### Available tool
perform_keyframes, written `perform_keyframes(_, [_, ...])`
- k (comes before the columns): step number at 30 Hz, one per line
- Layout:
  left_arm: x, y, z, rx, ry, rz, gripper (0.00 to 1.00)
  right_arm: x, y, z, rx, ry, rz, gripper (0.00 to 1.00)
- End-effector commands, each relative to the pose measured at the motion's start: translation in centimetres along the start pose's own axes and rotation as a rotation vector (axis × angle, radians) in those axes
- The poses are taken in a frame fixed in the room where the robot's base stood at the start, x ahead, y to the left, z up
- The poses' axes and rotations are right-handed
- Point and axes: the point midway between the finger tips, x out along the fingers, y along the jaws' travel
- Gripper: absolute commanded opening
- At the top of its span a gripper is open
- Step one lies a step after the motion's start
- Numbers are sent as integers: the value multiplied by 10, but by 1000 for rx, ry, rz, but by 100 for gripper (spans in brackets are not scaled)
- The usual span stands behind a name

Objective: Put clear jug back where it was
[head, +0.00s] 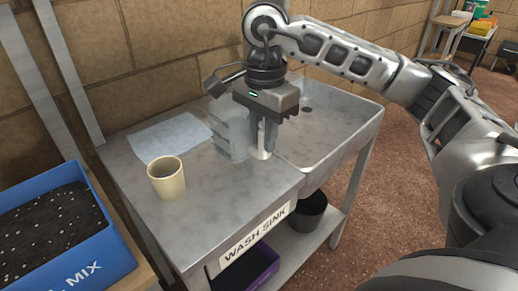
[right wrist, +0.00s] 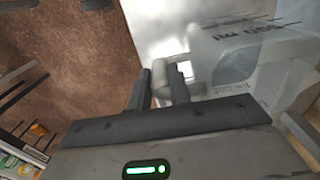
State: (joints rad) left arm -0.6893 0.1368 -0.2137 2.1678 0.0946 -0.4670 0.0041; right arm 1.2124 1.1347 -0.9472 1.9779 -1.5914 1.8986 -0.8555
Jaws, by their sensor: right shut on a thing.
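The clear jug (head: 233,138) is a see-through vessel on the wash sink's metal top, near the left edge of the basin. My right gripper (head: 263,147) comes down from above on the jug's right side and is shut on its handle. In the right wrist view, the jug (right wrist: 245,62) fills the upper right, with dark markings on its wall, and the handle lies between the fingers of my right gripper (right wrist: 165,78). Whether the jug's base touches the top is hard to tell. My left gripper is not in view.
A cream cup (head: 167,180) stands on the wash sink (head: 225,205) at front left. A pale flat sheet (head: 170,134) lies behind it. The basin (head: 335,125) is to the right. A blue crate of dark mix (head: 92,270) stands at far left; a dark bucket (head: 308,215) is below.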

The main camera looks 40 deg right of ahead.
Motion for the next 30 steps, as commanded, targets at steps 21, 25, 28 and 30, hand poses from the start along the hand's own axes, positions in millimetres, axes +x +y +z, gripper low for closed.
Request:
perform_keyframes(21, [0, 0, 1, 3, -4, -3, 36, 44, -10, 1, 0, 1, -2, 0])
perform_keyframes(25, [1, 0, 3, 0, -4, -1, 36, 47, -10, 1, 0, 1, -1, 28])
perform_keyframes(28, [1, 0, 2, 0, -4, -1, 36, 46, -10, 1, 0, 1, -1, 42])
perform_keyframes(30, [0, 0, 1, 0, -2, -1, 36, 46, -10, 1, 0, 1, -1, 42])
